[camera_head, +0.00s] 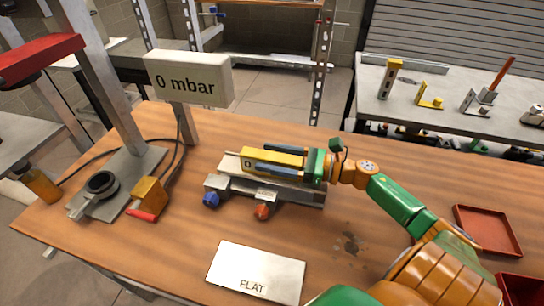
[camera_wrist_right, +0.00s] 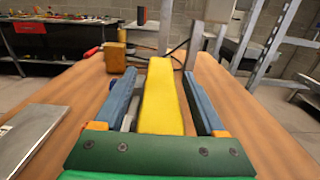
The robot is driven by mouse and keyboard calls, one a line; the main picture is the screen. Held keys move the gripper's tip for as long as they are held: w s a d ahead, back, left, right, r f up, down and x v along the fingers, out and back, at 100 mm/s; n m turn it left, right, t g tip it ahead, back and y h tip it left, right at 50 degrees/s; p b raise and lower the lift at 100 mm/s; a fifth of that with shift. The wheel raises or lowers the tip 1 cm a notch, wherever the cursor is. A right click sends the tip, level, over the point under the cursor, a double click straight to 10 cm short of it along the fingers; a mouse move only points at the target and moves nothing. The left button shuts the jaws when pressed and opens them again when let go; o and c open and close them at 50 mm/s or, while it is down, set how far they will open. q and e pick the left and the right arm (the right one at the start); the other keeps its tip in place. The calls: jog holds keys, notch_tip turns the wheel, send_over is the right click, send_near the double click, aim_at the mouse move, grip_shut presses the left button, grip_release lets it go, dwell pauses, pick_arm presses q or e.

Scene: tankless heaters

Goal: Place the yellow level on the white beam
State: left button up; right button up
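The yellow level (camera_head: 262,157) lies lengthwise along the top of the white beam (camera_head: 229,165) in the head view. It appears to rest on the beam, though its underside is hidden. My right gripper (camera_head: 278,158) reaches in from the right, with one blue finger on each side of the level. In the right wrist view, the level (camera_wrist_right: 161,100) runs between the two fingers, with a gap on each side, so the gripper is open around it. My left gripper is not in view.
Under the beam is a grey support with a blue knob (camera_head: 211,199) and an orange knob (camera_head: 262,211). A "FLAT" plate (camera_head: 257,270) lies in front. A "0 mbar" display (camera_head: 188,80) and a yellow block (camera_head: 148,192) stand left. A red tray (camera_head: 487,230) lies right.

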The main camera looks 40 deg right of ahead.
jog(key=shift+r, duration=0.2)
jog(key=shift+s+d+f, duration=0.15)
jog(key=shift+s+d, duration=0.05)
jog(key=b+v, duration=0.2)
jog(key=v, duration=0.9)
jog(key=shift+b, duration=0.3)
jog(key=shift+s+d, duration=0.15)
jog(key=shift+s, duration=0.1)
